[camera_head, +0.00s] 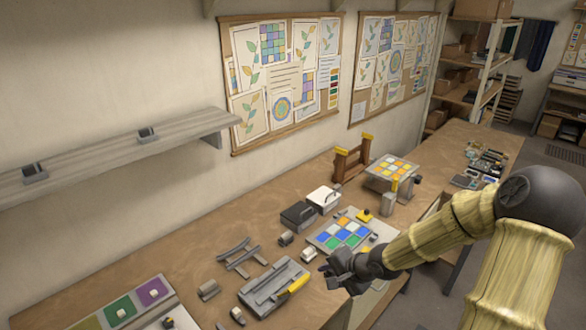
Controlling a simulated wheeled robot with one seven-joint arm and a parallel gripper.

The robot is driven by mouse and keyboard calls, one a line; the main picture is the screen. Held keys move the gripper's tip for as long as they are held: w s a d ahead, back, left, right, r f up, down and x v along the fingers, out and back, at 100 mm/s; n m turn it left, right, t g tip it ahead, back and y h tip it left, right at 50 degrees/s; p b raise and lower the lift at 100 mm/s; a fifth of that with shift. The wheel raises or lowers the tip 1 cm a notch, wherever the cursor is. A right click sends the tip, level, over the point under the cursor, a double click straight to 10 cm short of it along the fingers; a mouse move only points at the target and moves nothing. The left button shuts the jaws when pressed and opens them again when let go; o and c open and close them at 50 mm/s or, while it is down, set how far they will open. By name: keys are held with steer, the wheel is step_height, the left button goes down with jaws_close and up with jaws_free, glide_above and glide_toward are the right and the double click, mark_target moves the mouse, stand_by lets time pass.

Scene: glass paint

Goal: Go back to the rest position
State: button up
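My gripper (343,272) is a dark grey claw at the end of my yellowish arm. It hangs over the front edge of the long brown workbench, just in front of the flat panel (312,239) with blue, green, white and orange squares. My arm comes in from the right side of the picture. The fingers are small and dark here, and I cannot tell whether they are open or shut. I see no object clearly held in them.
A grey tool tray (262,292) with a yellow part lies left of my gripper. Black and white boxes (323,199) and a tilted tile panel (392,168) stand behind it. A paint tray (150,293) lies front left. A shelf (90,160) juts from the wall. The aisle at right is clear.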

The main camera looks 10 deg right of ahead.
steer(key=s+r+n+g+h+b, duration=0.1)
steer(key=s+n+g+h+b, duration=0.2)
steer(key=s+n, duration=0.7)
steer(key=s+h+b, duration=0.2)
steer(key=s+b, duration=0.1)
steer(key=s, duration=0.3)
steer(key=shift+g, duration=0.3)
steer(key=shift+a+r, duration=0.1)
steer(key=shift+a, duration=0.1)
